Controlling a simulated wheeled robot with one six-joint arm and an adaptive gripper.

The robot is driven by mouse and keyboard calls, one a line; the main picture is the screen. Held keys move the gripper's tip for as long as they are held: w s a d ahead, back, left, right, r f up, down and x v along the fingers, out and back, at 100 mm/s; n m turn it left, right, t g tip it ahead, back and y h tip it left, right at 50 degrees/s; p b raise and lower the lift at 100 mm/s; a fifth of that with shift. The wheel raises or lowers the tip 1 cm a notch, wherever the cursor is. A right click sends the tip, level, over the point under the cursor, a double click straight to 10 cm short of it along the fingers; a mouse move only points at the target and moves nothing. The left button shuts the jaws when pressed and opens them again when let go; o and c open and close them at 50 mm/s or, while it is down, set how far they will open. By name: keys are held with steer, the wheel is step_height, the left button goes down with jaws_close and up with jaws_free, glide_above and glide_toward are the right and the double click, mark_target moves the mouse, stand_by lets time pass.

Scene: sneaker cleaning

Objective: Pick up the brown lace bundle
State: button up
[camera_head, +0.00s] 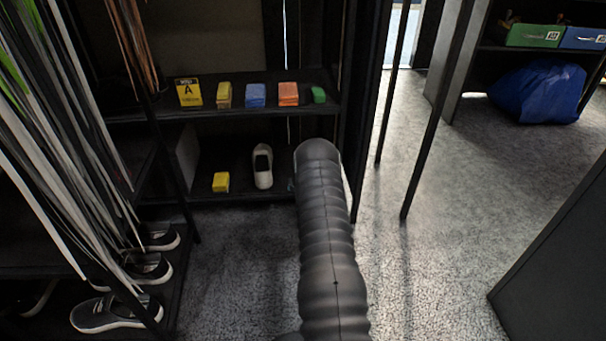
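A bundle of thin brown laces (132,45) hangs at the upper left, in front of the back shelf's left end. Its top is cut off by the picture's edge. White, grey and green laces (45,130) hang nearer to me at the far left, apart from the brown ones in the picture. My dark ribbed arm rises from the bottom middle toward the shelf. My gripper does not show, so I cannot see whether it holds anything.
The back shelf (130,115) holds a yellow "A" sign (188,92), several coloured blocks and a white shoe (262,166). Dark sneakers (115,312) stand on a low left rack. Thin dark posts stand right of my arm. Grey floor (450,270) is open at right, before a blue bag (537,93).

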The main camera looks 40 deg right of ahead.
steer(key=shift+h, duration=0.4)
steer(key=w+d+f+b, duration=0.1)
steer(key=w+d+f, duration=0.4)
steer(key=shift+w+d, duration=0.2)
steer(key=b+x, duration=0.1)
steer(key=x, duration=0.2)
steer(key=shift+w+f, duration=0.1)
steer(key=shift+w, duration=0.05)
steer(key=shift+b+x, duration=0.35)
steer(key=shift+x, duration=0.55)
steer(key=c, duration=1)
